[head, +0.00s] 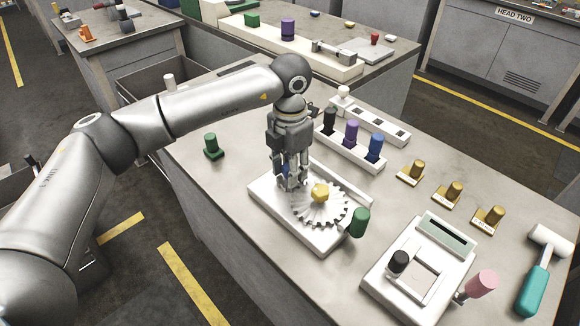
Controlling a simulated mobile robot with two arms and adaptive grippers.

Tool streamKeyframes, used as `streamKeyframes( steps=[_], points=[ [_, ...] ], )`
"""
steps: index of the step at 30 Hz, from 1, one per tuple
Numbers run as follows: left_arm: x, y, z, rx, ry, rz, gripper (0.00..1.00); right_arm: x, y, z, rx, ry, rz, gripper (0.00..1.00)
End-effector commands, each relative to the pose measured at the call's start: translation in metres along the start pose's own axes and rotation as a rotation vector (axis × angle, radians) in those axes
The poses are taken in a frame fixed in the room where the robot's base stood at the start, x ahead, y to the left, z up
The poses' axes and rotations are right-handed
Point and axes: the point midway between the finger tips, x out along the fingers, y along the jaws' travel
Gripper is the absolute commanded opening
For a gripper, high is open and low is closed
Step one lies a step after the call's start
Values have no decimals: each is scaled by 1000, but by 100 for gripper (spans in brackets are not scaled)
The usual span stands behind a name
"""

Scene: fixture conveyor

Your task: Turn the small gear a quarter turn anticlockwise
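A white base plate (268,206) lies on the near table. It carries a large grey toothed gear (335,212) with a yellow knob (320,193) at its middle. A green handle (360,222) stands at the plate's right edge. My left gripper (291,186) points down over the plate's back left part, beside the large gear. A bit of blue (285,170) shows between its fingers. It may be a knob on the small gear, which the fingers hide. I cannot tell whether the fingers are shut on it. My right gripper is not in view.
Behind the plate is a white rack (362,160) with black, purple and blue pegs. A green peg (211,146) stands to the left. Several brass pieces (411,172), a white scale-like device (420,270) and a teal-handled mallet (535,285) are to the right.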

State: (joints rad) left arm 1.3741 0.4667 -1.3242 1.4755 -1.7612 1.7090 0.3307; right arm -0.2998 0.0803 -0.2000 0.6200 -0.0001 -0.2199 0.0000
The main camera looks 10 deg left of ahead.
Motion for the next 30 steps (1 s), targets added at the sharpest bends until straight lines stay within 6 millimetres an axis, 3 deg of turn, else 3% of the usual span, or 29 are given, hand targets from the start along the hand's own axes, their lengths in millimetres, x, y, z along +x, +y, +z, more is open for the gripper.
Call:
streamKeyframes(
  steps=[3,14,30],
  points=[
    [0,0,0,0,0,0,52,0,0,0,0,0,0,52],
    [-5,0,1,0,-3,1,52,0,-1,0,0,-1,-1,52],
    [-103,0,1,0,-2,1,52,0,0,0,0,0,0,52]
  ],
)
